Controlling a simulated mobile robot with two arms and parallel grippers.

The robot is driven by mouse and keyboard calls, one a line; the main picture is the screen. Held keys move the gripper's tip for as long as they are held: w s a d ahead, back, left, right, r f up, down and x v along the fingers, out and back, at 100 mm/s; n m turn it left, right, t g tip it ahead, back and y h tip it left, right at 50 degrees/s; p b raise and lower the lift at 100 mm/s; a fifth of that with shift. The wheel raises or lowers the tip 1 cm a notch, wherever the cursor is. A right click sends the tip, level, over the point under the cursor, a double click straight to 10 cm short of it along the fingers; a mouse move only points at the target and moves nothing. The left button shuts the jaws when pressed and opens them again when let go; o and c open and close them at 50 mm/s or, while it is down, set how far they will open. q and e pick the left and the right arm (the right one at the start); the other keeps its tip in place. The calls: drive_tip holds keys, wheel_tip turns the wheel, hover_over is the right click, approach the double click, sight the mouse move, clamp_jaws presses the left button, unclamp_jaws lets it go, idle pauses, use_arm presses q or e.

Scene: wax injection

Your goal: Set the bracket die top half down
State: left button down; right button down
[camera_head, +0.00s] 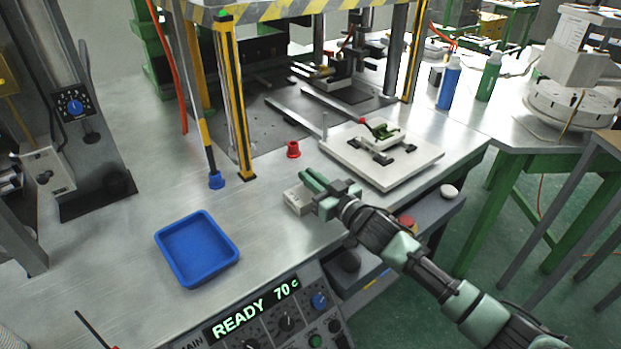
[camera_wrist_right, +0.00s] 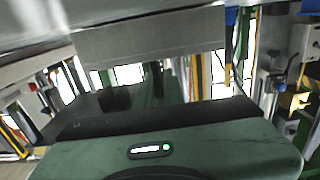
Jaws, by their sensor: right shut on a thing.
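My right gripper (camera_head: 316,190) is over the front part of the metal bench, shut on a pale block, the bracket die top half (camera_head: 296,202). The block is at or just above the bench top; I cannot tell whether it touches. In the right wrist view, the die half is a broad grey block (camera_wrist_right: 150,42) across the top, in front of the dark jaws. Another pale die part (camera_head: 372,143) with green in it and a red-knobbed handle sits on the white plate (camera_head: 420,160), behind and right of the gripper. My left gripper is not in view.
A blue tray (camera_head: 197,250) lies to the left, and a small red cup (camera_head: 293,149) stands behind the gripper. The striped press frame (camera_head: 232,100) rises behind. The control panel (camera_head: 265,318) is at the front edge. The bench between tray and gripper is clear.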

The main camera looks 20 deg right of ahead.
drive_tip(key=shift+r, duration=0.1)
drive_tip(key=c, duration=1.5)
unclamp_jaws()
drive_tip(key=shift+f, duration=0.2)
drive_tip(key=shift+r, duration=0.25)
drive_tip(key=v, duration=1.2)
drive_tip(key=shift+b, duration=0.4)
